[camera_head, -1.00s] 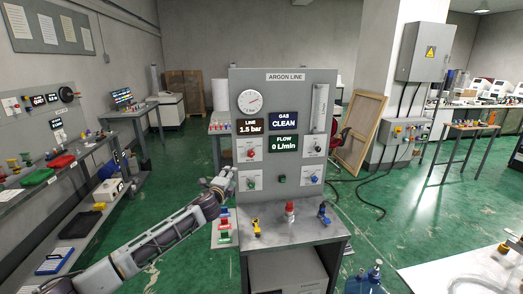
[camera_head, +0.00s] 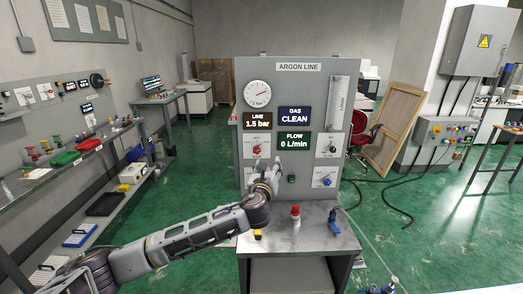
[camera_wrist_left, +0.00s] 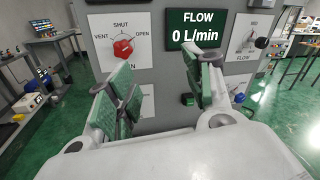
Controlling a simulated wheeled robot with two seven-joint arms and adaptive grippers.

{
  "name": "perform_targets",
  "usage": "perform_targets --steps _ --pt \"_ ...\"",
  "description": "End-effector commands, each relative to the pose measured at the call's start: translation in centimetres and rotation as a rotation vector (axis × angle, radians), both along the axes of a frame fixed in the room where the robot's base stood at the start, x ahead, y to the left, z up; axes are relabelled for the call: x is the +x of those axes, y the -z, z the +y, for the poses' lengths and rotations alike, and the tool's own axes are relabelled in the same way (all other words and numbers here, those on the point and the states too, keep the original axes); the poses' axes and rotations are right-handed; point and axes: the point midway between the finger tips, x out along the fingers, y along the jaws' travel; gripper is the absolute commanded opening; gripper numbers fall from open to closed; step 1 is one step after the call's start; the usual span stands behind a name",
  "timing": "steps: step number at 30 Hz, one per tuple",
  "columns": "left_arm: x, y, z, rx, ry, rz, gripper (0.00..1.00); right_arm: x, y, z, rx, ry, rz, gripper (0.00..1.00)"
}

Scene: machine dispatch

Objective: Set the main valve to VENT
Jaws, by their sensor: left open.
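The red valve knob (camera_head: 256,149) is on a white plate at the left of the grey ARGON LINE panel (camera_head: 345,66). In the left wrist view the red knob (camera_wrist_left: 122,48) has VENT at its left, SHUT above and OPEN at its right; I cannot tell surely where it points. My left gripper (camera_head: 268,168) is in front of the panel, below and right of this knob, apart from it. Its green-padded fingers (camera_wrist_left: 160,78) are spread and empty in the left wrist view. The arm partly hides the plate below. My right gripper is not in view.
The panel reads 1.5 bar, CLEAN and 0 L/min. A black knob (camera_head: 332,149) and a blue knob (camera_head: 327,182) are at its right, a green button (camera_head: 292,179) between. A red-topped item (camera_head: 295,212) and a blue item (camera_head: 332,216) stand on the ledge below.

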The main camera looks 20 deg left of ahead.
Motion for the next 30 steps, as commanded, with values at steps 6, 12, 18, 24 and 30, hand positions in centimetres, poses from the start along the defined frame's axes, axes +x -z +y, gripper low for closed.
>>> perform_targets --steps 6,12,18,24,30 --pt "-0.5 -0.4 1.4 0.231 -0.076 0.019 0.51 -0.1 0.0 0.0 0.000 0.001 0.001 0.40" --pt "-0.8 -0.3 2.9 0.441 -0.142 0.063 0.51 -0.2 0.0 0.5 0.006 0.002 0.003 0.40" --pt "-1.0 -0.1 3.9 0.642 -0.186 0.118 0.51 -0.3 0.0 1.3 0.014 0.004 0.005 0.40" --pt "-1.1 0.0 4.2 0.794 -0.194 0.153 0.51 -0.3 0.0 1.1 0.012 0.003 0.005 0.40" --pt "-1.1 0.0 4.2 0.847 -0.192 0.162 0.51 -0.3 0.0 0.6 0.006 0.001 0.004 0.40"
